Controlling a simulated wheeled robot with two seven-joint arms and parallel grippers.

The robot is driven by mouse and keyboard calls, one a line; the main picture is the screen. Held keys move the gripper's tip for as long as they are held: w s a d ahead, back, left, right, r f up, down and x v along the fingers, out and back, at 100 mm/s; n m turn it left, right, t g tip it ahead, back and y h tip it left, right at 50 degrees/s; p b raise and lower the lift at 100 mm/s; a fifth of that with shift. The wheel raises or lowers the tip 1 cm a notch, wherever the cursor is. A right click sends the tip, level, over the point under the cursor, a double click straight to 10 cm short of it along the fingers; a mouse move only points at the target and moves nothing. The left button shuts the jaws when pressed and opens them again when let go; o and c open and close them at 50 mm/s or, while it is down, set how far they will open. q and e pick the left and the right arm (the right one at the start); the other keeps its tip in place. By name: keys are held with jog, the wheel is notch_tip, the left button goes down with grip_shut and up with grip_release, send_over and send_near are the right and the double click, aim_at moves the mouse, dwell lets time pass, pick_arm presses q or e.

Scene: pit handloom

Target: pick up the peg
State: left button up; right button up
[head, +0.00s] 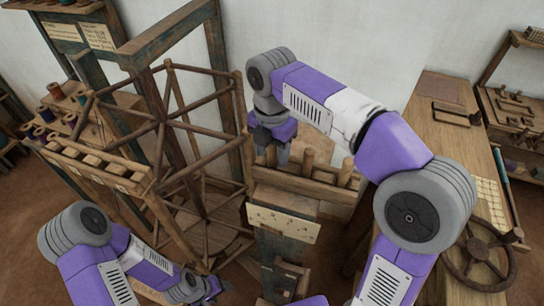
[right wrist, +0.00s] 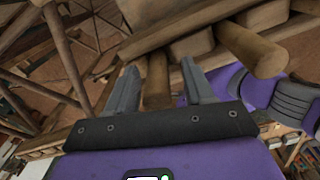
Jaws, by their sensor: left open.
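Several wooden pegs stand in a wooden rack on a post; one peg (head: 308,160) is right of my right gripper (head: 276,150) in the head view. My right gripper points down at the rack's left end. In the right wrist view its two fingers (right wrist: 158,66) are apart, with a peg (right wrist: 156,82) showing between them and gaps on both sides. I cannot tell how deep that peg sits between the fingers. My left gripper (head: 208,291) is open, low in the head view, away from the rack.
A wooden reel frame (head: 165,125) stands left of the rack. A pale labelled plate (head: 284,224) is on the post's front. A workbench (head: 445,125) is at the right, near a dark spoked wheel (head: 478,254). Thread spools (head: 55,91) sit at far left.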

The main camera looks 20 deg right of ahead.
jog(key=shift+w, duration=0.15)
jog(key=c, duration=0.5)
grip_shut()
